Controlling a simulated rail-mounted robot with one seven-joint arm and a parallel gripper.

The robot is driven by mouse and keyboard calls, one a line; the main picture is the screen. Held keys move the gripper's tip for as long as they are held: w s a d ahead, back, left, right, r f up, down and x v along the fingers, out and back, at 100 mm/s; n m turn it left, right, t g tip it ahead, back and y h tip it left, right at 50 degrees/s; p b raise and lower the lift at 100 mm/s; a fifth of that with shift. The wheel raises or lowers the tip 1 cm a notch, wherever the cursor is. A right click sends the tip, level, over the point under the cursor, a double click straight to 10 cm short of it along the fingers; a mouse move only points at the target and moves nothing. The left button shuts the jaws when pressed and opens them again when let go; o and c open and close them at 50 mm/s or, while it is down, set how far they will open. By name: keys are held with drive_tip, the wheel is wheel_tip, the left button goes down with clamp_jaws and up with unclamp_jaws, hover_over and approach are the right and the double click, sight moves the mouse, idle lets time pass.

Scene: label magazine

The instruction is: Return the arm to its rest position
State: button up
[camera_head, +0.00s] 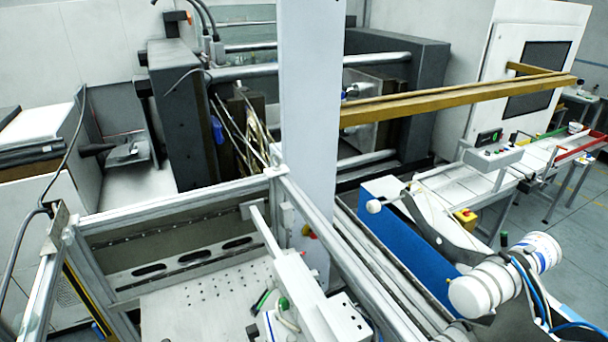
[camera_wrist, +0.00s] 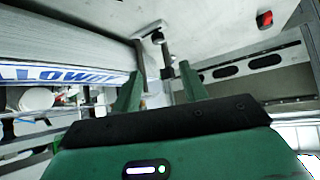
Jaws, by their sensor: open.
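My gripper (camera_wrist: 160,82) shows in the wrist view with two green fingers spread apart. It is open, and I see nothing held between the fingers. Behind the fingers is a pale surface with a small dark fitting (camera_wrist: 157,37). In the head view I cannot clearly make out the gripper; small green parts show near the bottom centre, beside a white block (camera_head: 345,318).
A metal frame rail (camera_head: 180,212) and a slotted panel (camera_head: 185,263) enclose a perforated plate (camera_head: 200,305). A long tan beam (camera_head: 450,100) crosses at right. In the wrist view, a white panel with blue lettering (camera_wrist: 65,72) is left of the fingers; a slotted panel (camera_wrist: 245,67) is right.

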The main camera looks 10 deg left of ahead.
drive_tip(key=w+d+r+t, duration=0.1)
drive_tip(key=d+r+t, duration=0.15)
drive_tip(key=r, duration=0.65)
drive_tip(key=w+d+r+m+t, duration=0.1)
drive_tip(key=w+d+r+t, duration=0.15)
drive_tip(key=r, duration=0.75)
drive_tip(key=d+r+t, duration=0.2)
drive_tip(key=r+t, duration=0.1)
drive_tip(key=r, duration=0.6)
drive_tip(key=s+d+r+t, duration=0.3)
drive_tip(key=s+d+r, duration=0.1)
drive_tip(key=r, duration=0.6)
drive_tip(key=s+d+r+t, duration=0.3)
drive_tip(key=s+r, duration=0.3)
drive_tip(key=r, duration=0.5)
drive_tip(key=shift+s+d+r+t+h, duration=0.2)
drive_tip(key=shift+d+t+h, duration=0.2)
drive_tip(key=shift+t, duration=0.4)
